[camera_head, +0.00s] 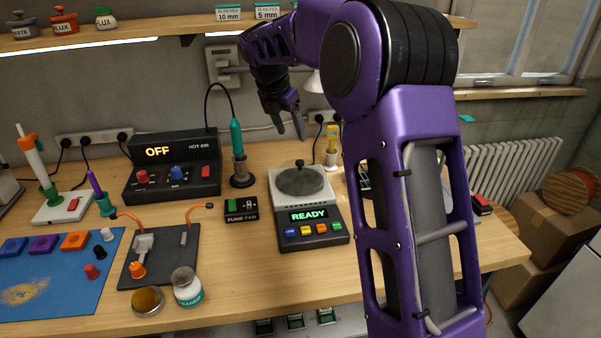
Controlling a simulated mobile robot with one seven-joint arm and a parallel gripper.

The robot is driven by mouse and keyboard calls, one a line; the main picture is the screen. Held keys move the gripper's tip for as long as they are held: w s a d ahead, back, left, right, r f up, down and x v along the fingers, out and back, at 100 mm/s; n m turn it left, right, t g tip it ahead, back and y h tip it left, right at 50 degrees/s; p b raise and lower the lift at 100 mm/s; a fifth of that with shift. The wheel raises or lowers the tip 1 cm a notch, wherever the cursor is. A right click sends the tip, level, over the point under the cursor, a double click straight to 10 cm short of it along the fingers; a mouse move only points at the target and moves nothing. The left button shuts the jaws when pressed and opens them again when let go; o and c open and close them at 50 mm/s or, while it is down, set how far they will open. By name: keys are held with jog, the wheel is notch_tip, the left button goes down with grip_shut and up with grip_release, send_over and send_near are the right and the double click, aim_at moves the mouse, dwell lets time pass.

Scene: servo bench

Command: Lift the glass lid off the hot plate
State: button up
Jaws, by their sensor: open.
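The hot plate (278,198) stands on the bench right of centre, with a green READY display and a row of coloured buttons on its front. The round glass lid (298,181) lies on its top plate, see-through and grey, with a small dark knob (300,163) at its far side. My gripper (290,134) is open and empty, pointing down above and behind the lid, apart from it. My purple arm covers the bench to the right of the hot plate.
A teal-handled hot-air tool (237,140) stands upright left of the hot plate, by the black hot air unit (172,165). A fume fan switch box (241,209) sits nearer. A yellow-topped tool (332,145) stands behind right. The bench front (270,270) is clear.

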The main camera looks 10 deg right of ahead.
send_over(299, 161)
jog(key=s+a, duration=0.1)
jog(key=s, duration=0.1)
notch_tip(299, 161, down, 6)
jog(key=shift+w+r, duration=0.1)
jog(key=shift+a+x, duration=0.15)
jog(key=shift+x, duration=1.15)
jog(key=shift+a+x, duration=0.15)
jog(key=shift+x, duration=1.2)
grip_shut()
